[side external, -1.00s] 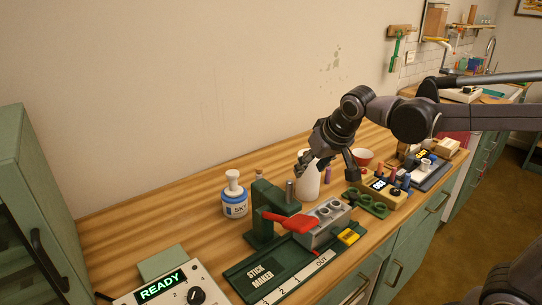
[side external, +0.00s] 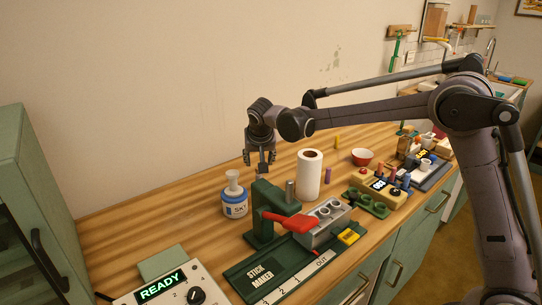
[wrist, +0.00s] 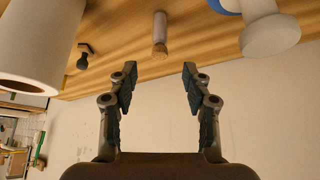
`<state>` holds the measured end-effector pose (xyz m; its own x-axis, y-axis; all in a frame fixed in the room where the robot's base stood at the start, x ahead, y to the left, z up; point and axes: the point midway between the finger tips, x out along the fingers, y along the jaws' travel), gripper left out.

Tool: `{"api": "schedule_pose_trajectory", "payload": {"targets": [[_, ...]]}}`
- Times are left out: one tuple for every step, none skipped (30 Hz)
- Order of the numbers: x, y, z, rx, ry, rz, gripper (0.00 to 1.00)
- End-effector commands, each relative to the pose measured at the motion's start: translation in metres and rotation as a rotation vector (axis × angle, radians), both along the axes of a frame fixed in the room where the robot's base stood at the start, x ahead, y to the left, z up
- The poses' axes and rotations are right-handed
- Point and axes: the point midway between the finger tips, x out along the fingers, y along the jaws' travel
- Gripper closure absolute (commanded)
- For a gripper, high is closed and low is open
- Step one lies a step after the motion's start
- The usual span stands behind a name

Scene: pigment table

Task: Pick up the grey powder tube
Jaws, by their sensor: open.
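In the wrist view a slim pale grey tube (wrist: 160,28) with a cork end (wrist: 160,50) stands on the wooden table, seen ahead and between my fingers. I take it to be the grey powder tube. My gripper (wrist: 158,88) is open and empty, with the tube beyond its fingertips and not touching. In the side view my gripper (side external: 259,163) points down above the table, behind the stick maker and just right of the blue-labelled jar. The tube cannot be made out there, behind or below my fingers.
The white-topped jar (side external: 234,205) stands close on one side and the white paper roll (side external: 309,175) on the other. The green stick maker (side external: 268,210) with its red lever is in front. A red bowl (side external: 362,157) and purple stick (side external: 328,175) lie further right.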

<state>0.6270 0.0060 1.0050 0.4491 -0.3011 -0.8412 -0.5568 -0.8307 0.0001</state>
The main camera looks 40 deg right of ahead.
Motion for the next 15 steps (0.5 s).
{"api": "schedule_pose_trajectory", "payload": {"targets": [[0.004,-0.003,-0.007,0.000,0.000,0.000,0.51],[0.006,-0.004,-0.011,0.000,0.000,0.000,0.51],[0.008,-0.006,-0.015,0.001,0.001,0.000,0.51],[0.010,-0.007,-0.018,0.001,0.001,0.000,0.51],[0.011,-0.008,-0.020,0.001,0.001,0.000,0.51],[0.012,-0.009,-0.023,0.001,0.001,0.000,0.51],[0.013,-0.009,-0.024,0.001,0.001,0.000,0.51],[0.013,-0.009,-0.025,0.001,0.000,0.001,0.51],[0.014,-0.010,-0.027,0.001,0.000,0.001,0.51],[0.015,-0.011,-0.028,0.001,0.000,0.001,0.51],[0.016,-0.011,-0.030,0.001,0.000,0.001,0.51],[0.018,-0.013,-0.034,0.001,0.001,0.000,0.51],[0.020,-0.014,-0.038,0.001,0.001,0.000,0.51],[0.022,-0.015,-0.042,0.001,0.001,0.000,0.51],[0.025,-0.017,-0.047,0.001,0.001,0.000,0.51]]}}
